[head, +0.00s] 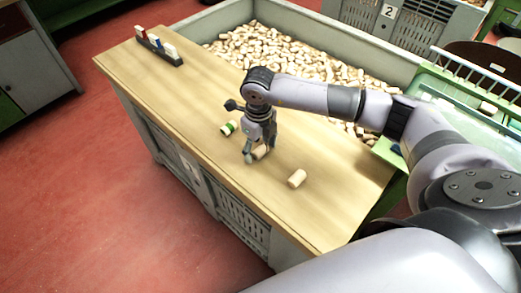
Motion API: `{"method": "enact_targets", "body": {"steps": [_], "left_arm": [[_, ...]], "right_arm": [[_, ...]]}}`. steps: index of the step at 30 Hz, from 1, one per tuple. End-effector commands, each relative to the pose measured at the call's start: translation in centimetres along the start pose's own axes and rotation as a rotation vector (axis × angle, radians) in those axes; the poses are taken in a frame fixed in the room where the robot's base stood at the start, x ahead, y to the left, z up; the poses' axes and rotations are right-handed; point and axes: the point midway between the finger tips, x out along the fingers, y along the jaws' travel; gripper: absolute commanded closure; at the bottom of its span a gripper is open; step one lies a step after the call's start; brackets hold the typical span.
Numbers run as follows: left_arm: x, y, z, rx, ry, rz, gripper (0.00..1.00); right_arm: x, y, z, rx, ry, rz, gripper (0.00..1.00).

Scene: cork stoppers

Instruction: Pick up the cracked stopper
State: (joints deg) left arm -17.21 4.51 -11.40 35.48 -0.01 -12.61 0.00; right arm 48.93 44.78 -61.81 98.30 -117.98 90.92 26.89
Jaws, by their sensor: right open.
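Three cork stoppers lie on the wooden table top (170,90). One stopper (261,152) lies at the fingertips of my right gripper (253,155), partly hidden by the fingers. My right gripper is open and points down, with its fingertips close to the table. A second stopper (297,178) lies to the right and nearer, apart from the gripper. A third stopper with a green band (229,128) lies just left of the gripper. I cannot make out a crack on any of them at this size. My left gripper is not in view.
A big bin full of corks (290,58) stands behind the table. A dark rack with small coloured blocks (158,46) sits at the table's far left end. A green-framed rack (465,85) stands at the right.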

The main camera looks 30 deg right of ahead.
Motion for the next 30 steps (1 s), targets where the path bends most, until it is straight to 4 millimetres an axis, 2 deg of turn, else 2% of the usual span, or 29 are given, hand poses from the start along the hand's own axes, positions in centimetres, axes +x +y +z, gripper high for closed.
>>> {"method": "enact_targets", "body": {"steps": [2,17,25,30], "left_arm": [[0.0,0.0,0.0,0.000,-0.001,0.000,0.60],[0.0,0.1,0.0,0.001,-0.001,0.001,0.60],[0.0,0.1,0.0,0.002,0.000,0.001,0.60],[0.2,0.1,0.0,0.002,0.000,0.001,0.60]], "right_arm": [[0.0,0.0,0.0,0.000,0.000,0.000,0.38],[-0.1,0.0,0.0,0.000,0.000,0.000,0.71],[-0.2,0.0,0.0,0.000,-0.001,0.000,0.71],[-1.2,-0.1,0.1,0.001,-0.002,-0.001,0.71]]}}
